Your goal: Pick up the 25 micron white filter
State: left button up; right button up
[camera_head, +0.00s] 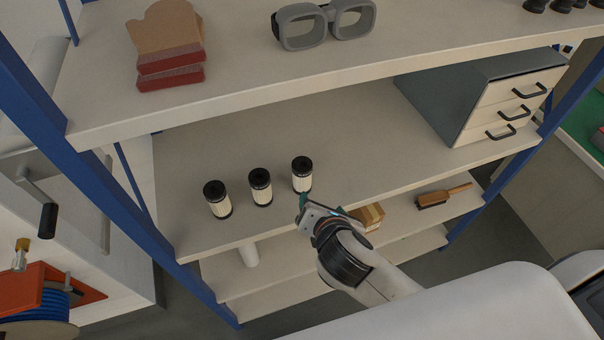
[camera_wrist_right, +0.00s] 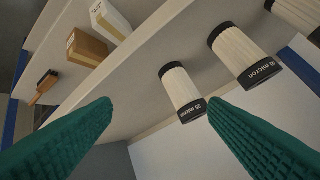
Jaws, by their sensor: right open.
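Three white pleated filters with black end caps stand in a row on the middle shelf. The 25 micron filter (camera_wrist_right: 181,92) is labelled on its dark cap in the right wrist view. In the head view it is the rightmost one (camera_head: 302,177). The 10 micron filter (camera_wrist_right: 244,52) is beside it, and is the middle one in the head view (camera_head: 261,190). My right gripper (camera_head: 305,203) is at the shelf's front edge, just in front of the 25 micron filter. Its teal fingers (camera_wrist_right: 158,106) are apart with nothing between them. My left gripper is out of view.
The third filter (camera_head: 217,200) stands at the left; its label is unreadable. The upper shelf (camera_head: 330,75) overhangs the row. A grey drawer cabinet (camera_head: 497,100) stands at the right. A brush (camera_head: 444,196) and cardboard box (camera_head: 370,216) are on the shelf below. Shelf space right of the filters is clear.

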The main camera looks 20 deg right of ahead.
aim_at(304, 175)
jog(key=w+n, duration=0.2)
jog(key=w+n+t, duration=0.1)
jog(key=w+n, duration=0.1)
jog(key=w, duration=0.1)
jog(key=w+f+n, duration=0.1)
jog(key=w+n, duration=0.1)
jog(key=w, duration=0.1)
jog(key=shift+a+t+p, duration=0.3)
jog(key=shift+p, duration=0.05)
jog(key=x, duration=0.2)
jog(key=p+x, duration=0.1)
jog(key=x, duration=0.2)
jog(key=shift+w+a, duration=0.15)
jog(key=shift+a, duration=0.05)
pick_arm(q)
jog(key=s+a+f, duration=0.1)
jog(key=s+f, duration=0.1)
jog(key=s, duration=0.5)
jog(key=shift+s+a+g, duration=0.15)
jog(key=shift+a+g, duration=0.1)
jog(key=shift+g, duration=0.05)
pick_arm(e)
jog(key=shift+r, duration=0.1)
jog(key=c, duration=1.1)
